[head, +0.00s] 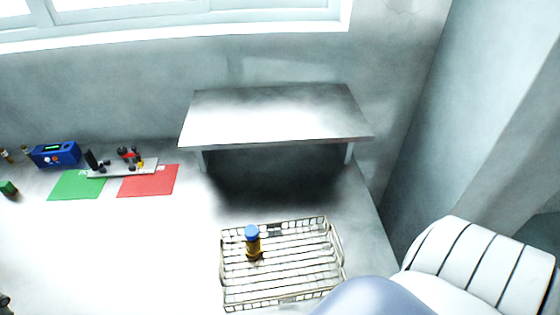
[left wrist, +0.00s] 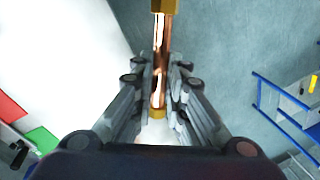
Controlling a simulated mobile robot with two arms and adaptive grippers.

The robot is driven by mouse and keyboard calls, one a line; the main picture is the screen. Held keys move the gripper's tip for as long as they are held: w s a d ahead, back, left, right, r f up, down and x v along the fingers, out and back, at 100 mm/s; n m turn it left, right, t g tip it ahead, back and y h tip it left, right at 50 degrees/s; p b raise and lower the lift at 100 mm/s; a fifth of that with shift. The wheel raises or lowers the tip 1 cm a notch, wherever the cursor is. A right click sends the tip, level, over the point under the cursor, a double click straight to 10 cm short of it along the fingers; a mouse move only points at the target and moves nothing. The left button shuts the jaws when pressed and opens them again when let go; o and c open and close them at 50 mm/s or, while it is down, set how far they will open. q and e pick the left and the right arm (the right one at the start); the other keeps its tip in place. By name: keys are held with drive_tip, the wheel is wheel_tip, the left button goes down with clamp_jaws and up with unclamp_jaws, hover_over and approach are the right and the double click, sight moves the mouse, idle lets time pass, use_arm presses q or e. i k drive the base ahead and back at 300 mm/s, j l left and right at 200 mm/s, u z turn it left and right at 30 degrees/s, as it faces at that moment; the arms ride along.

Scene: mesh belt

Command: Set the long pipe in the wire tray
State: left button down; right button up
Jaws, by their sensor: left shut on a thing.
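The long pipe (left wrist: 162,45) is copper-coloured with brass hex ends and shows in the left wrist view. My left gripper (left wrist: 160,75) is shut on it, with the pipe between the fingers and running away from the gripper toward the top of the picture. The pipe does not show clearly in the head view. The wire tray (head: 240,305) sits on the white table in the lower middle of the head view. A brown bottle with a blue cap (head: 252,243) stands inside it, left of centre. My right gripper is not in view.
A grey raised shelf (head: 275,115) stands behind the tray. At left are a green mat (head: 72,188), a red mat (head: 150,183), a grey strip with small dark parts and a blue box (head: 55,154). The table left of the tray is clear. A blue frame (left wrist: 285,125) shows in the wrist view.

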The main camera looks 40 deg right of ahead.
sight(292, 276)
drive_tip(key=k+l+u, duration=0.1)
drive_tip(key=k+l, duration=0.25)
drive_tip(key=k+l+u, duration=0.15)
drive_tip(key=k+l, duration=0.15)
drive_tip(key=k, duration=0.3)
drive_tip(key=l+u, duration=0.2)
drive_tip(key=l, duration=0.65)
drive_tip(key=k+l+u, duration=0.2)
drive_tip(key=l, duration=0.65)
drive_tip(key=i+l, duration=0.2)
drive_tip(key=l, duration=0.2)
